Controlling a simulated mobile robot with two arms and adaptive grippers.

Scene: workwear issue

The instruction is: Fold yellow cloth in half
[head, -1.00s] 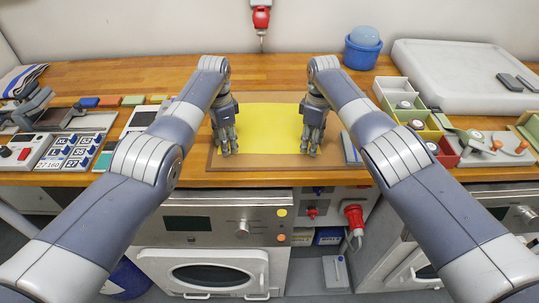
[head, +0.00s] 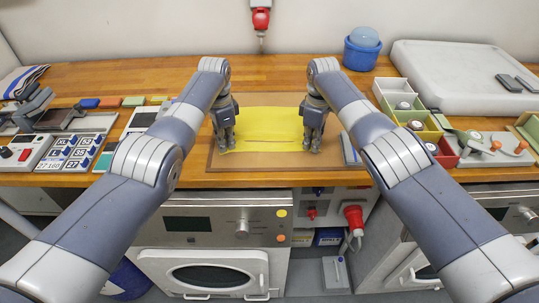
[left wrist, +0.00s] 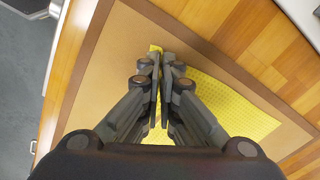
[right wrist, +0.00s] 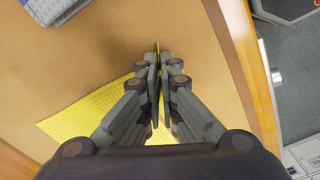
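The yellow cloth (head: 270,125) lies on the brown board (head: 262,166) between my two grippers, with a raised crease line along its near part. My left gripper (head: 225,148) is at the cloth's near left corner. In the left wrist view its fingers (left wrist: 158,70) are closed together, with yellow cloth (left wrist: 235,100) at and beside the tips. My right gripper (head: 313,148) is at the near right corner. In the right wrist view its fingers (right wrist: 158,65) are closed with a thin yellow edge between them, and more cloth (right wrist: 85,118) spreads to the left.
Coloured bins (head: 425,125) stand further right, a blue tub (head: 362,50) behind. Size labels and a tray (head: 75,150) are at left. The board's near strip is clear.

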